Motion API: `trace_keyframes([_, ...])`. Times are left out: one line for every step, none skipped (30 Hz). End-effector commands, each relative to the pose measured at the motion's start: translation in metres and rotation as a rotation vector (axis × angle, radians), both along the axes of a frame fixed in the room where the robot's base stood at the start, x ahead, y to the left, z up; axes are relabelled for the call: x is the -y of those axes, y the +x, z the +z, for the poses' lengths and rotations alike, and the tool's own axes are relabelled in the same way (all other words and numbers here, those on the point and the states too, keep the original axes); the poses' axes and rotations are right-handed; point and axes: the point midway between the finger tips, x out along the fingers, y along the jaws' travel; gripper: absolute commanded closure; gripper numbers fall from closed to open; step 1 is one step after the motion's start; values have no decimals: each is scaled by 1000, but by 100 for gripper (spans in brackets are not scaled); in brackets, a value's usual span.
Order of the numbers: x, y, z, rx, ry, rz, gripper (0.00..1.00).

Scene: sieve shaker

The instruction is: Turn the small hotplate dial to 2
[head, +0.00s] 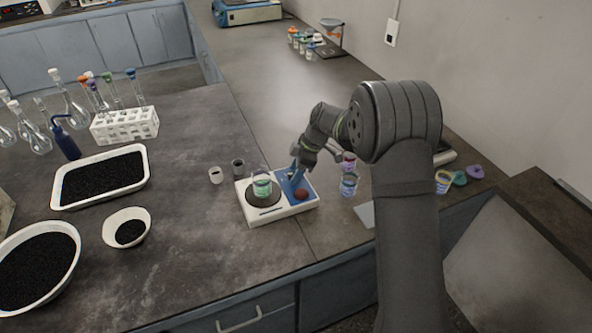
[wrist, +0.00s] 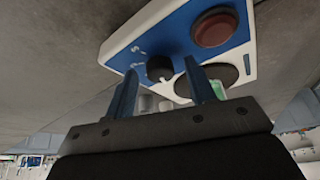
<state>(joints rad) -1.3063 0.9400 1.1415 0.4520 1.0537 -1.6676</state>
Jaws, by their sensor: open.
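The small hotplate (head: 268,216) is a white unit with a dark round plate and a blue control panel; it also shows in the wrist view (wrist: 117,55). The black dial (wrist: 160,68) is on the blue panel, near white markings too small to read. My gripper (head: 297,176) is over the panel in the head view and hides the dial there. In the wrist view my gripper (wrist: 160,69) is open, with one blue finger on each side of the dial in the picture. I cannot tell whether the fingers touch it.
A beaker of green liquid (head: 262,187) stands on the hotplate's plate. A red-brown knob (head: 301,194) is on the panel, also in the wrist view (wrist: 214,28). Small cups (head: 215,175) stand to the left, and beakers (head: 349,185) to the right.

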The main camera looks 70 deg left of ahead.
Motion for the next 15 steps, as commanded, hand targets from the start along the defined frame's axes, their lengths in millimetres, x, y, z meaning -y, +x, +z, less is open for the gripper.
trace_keyframes([0,0,0,0,0,0,50])
trace_keyframes([0,0,0,0,0,0,50])
trace_keyframes([0,0,0,0,0,0,50])
trace_keyframes([0,0,0,0,0,0,56])
trace_keyframes([0,0,0,0,0,0,62])
trace_keyframes([0,0,0,0,0,0,69])
trace_keyframes([0,0,0,0,0,0,75])
trace_keyframes([0,0,0,0,0,0,81])
trace_keyframes([0,0,0,0,0,0,89])
trace_keyframes([0,0,0,0,0,0,94])
trace_keyframes([0,0,0,0,0,0,94])
trace_keyframes([0,0,1,0,0,0,94])
trace_keyframes([0,0,1,0,0,-1,94])
trace_keyframes([0,0,1,0,0,-2,94])
trace_keyframes([0,0,1,0,0,-5,94])
